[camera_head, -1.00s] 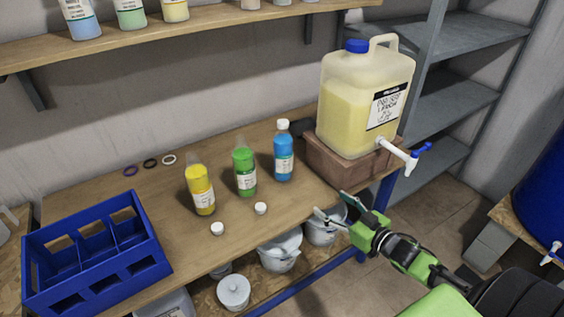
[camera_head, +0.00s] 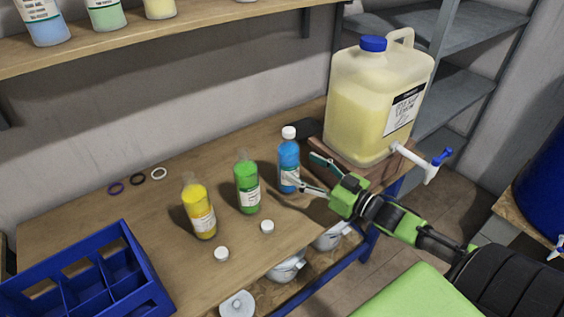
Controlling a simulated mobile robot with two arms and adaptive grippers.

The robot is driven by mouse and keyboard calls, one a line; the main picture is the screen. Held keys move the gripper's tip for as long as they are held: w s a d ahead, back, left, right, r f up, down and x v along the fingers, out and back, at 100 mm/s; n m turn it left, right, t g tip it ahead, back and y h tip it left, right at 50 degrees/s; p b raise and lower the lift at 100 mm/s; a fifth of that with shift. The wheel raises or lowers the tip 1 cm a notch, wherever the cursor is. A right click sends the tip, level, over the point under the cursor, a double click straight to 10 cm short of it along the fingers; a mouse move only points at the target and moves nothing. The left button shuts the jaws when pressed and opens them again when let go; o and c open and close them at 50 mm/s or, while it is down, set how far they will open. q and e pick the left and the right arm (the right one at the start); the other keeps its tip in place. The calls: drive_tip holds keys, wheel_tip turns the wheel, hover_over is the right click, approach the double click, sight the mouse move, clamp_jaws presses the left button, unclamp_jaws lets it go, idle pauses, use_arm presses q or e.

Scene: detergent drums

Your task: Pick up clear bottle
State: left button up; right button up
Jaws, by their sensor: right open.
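Three clear bottles stand upright on the wooden table. The yellow-filled bottle (camera_head: 200,212) and the green-filled bottle (camera_head: 247,188) have no caps. The blue-filled bottle (camera_head: 288,153) has a white cap on. My right gripper (camera_head: 305,169) is open and empty at the right of the blue bottle, fingertips pointing toward it. Its nearer finger overlaps the bottle's lower right edge in the picture; I cannot tell whether they touch. My left gripper is not in view.
A large jug (camera_head: 375,105) with a tap stands on a block at right. White caps (camera_head: 267,227) lie before the bottles. A blue crate (camera_head: 125,262) is at front left; small rings (camera_head: 138,178) lie behind. A shelf (camera_head: 120,40) hangs above.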

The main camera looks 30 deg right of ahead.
sight(298, 160)
drive_tip(key=shift+w+r, duration=0.1)
drive_tip(key=shift+w, duration=0.2)
drive_tip(key=shift+w+a+r, duration=0.2)
drive_tip(key=shift+w+a, duration=0.05)
drive_tip(key=shift+w, duration=0.3)
drive_tip(key=x, duration=0.1)
drive_tip(key=p+x, duration=0.1)
drive_tip(key=x, duration=0.1)
drive_tip(key=shift+w+d+r, duration=0.15)
drive_tip(key=shift+d, duration=0.05)
drive_tip(key=shift+x, duration=0.9)
drive_tip(key=c, duration=1.4)
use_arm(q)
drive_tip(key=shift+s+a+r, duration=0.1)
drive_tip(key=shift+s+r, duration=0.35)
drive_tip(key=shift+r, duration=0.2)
use_arm(e)
drive_tip(key=c, duration=0.3)
drive_tip(key=shift+r, duration=0.15)
drive_tip(key=shift+c, duration=0.2)
